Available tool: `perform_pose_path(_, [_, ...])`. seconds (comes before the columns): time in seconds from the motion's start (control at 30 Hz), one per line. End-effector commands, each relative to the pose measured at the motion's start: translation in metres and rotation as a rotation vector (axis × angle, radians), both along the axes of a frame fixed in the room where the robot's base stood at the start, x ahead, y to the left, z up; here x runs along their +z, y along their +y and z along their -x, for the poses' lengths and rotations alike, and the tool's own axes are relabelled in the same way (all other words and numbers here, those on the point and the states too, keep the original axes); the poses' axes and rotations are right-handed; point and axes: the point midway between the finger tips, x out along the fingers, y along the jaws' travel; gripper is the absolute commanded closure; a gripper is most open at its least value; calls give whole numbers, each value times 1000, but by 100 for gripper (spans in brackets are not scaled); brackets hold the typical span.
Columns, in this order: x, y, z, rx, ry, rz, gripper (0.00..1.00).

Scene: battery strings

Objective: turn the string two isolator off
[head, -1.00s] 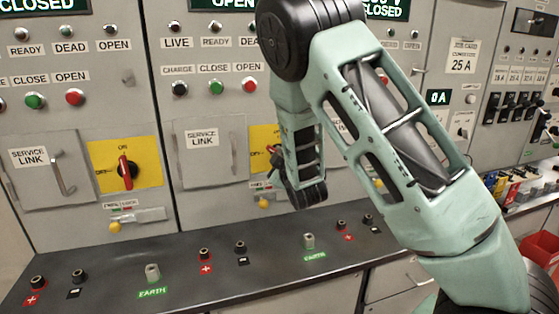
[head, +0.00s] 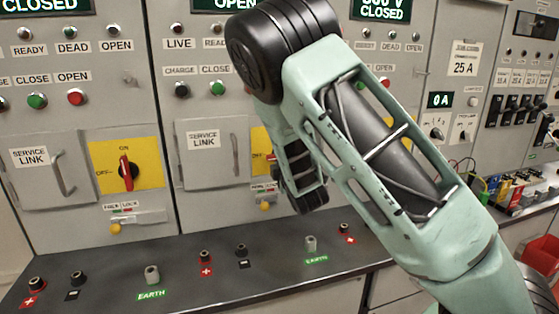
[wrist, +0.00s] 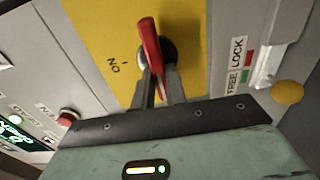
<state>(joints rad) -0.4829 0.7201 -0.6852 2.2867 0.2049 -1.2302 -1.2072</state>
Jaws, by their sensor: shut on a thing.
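The string two isolator's red handle (wrist: 151,45) shows in the wrist view on its yellow plate (wrist: 95,35). My gripper (wrist: 158,78) is shut on this handle, one finger on each side. The handle stands roughly across the direction of the ON mark, leaning slightly toward it. Its lower end is partly hidden between the fingers.
A yellow knob (wrist: 287,92) and the lock/free slide sit beside the plate. The left panel's isolator (head: 127,172) has its red handle upright at ON. The service link door (head: 212,150) is left of my arm. A dark ledge with sockets (head: 185,268) runs below.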

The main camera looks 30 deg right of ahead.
Motion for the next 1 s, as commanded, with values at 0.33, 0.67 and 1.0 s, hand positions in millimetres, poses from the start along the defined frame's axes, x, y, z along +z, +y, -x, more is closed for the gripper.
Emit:
perform_pose_path(0.33, [-1, 1, 0, 2, 6, 10, 100])
perform_pose_path(0.67, [-1, 0, 0, 1, 5, 9, 65])
perform_pose_path(1.0, [-2, 5, 16, 1, 4, 7, 65])
